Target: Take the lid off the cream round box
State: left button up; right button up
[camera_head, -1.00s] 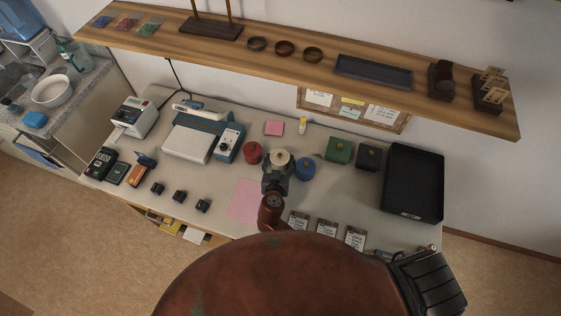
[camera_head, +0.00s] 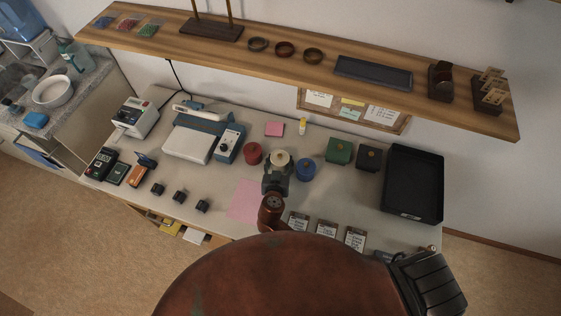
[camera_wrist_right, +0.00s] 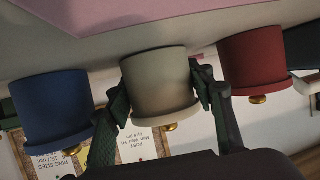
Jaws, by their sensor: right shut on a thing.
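The cream round box (camera_head: 280,158) stands on the table between a red round box (camera_head: 252,153) and a blue round box (camera_head: 306,169). In the right wrist view, which is upside down, the cream box (camera_wrist_right: 155,78) is upright with its lid (camera_wrist_right: 165,113) on and a brass knob (camera_wrist_right: 170,127) on top. In the head view my right gripper (camera_head: 278,172) hides part of the box. My left gripper is not in view.
A green box (camera_head: 339,151), a dark box (camera_head: 369,158) and a black tray (camera_head: 413,205) stand to the right. A blue-and-white device (camera_head: 195,140) stands left. A pink sheet (camera_head: 245,201) lies in front. A wooden shelf (camera_head: 300,68) runs above the table's back.

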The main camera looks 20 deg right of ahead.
aim_at(280, 158)
jog(key=shift+r, duration=0.4)
jog(key=r+p, duration=0.3)
jog(key=shift+s+r, duration=0.25)
jog(key=shift+s, duration=0.1)
jog(key=s+r+p, duration=0.5)
jog(key=s+r, duration=0.3)
jog(key=s, duration=0.5)
jog(key=shift+s+r+p, duration=0.2)
jog(key=shift+r+p, duration=0.1)
jog(key=o, duration=0.5)
jog(key=c, duration=1)
jog(key=shift+w, duration=0.1)
